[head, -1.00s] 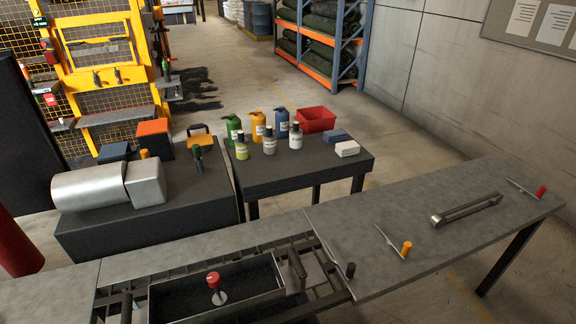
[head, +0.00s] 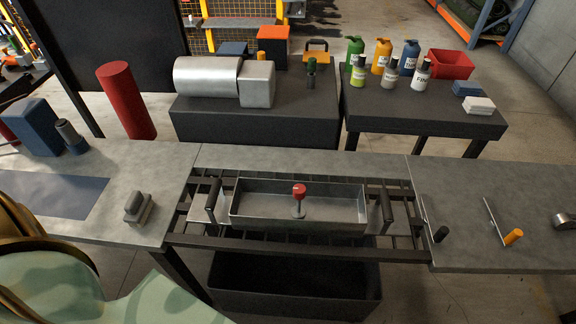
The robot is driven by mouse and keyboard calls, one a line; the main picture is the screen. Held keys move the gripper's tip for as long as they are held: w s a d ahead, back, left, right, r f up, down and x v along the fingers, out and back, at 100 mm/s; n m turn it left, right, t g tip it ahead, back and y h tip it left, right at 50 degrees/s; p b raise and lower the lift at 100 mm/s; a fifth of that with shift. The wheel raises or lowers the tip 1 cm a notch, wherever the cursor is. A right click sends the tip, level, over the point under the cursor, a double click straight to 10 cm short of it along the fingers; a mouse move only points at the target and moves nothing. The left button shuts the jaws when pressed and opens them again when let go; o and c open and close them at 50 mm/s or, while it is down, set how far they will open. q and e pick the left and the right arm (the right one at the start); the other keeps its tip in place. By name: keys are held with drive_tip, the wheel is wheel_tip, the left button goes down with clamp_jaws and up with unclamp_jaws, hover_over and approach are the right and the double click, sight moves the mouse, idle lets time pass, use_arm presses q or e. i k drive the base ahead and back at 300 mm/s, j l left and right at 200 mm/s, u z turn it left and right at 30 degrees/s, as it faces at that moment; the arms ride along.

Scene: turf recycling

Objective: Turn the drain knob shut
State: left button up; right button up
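A red knob (head: 299,191) on a short metal stem stands upright in the middle of a long shallow metal tray (head: 245,222). It is the only knob I see in the tray; I cannot tell from its look whether the drain is open or shut. The tray rests on a dark slatted rack (head: 200,240) set in the grey bench and has a black upright handle at each end. Neither of my grippers is in view.
A black open bin (head: 232,300) is below the rack. A small grey block-like tool (head: 138,207) lies on the bench at left; orange-handled (head: 512,238) and black-handled (head: 441,234) tools lie at right. A pale green camouflage-patterned object (head: 150,305) fills the lower left.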

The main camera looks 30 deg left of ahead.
sight(298, 211)
drive_tip(key=i+j+u, duration=0.1)
drive_tip(key=u, duration=0.7)
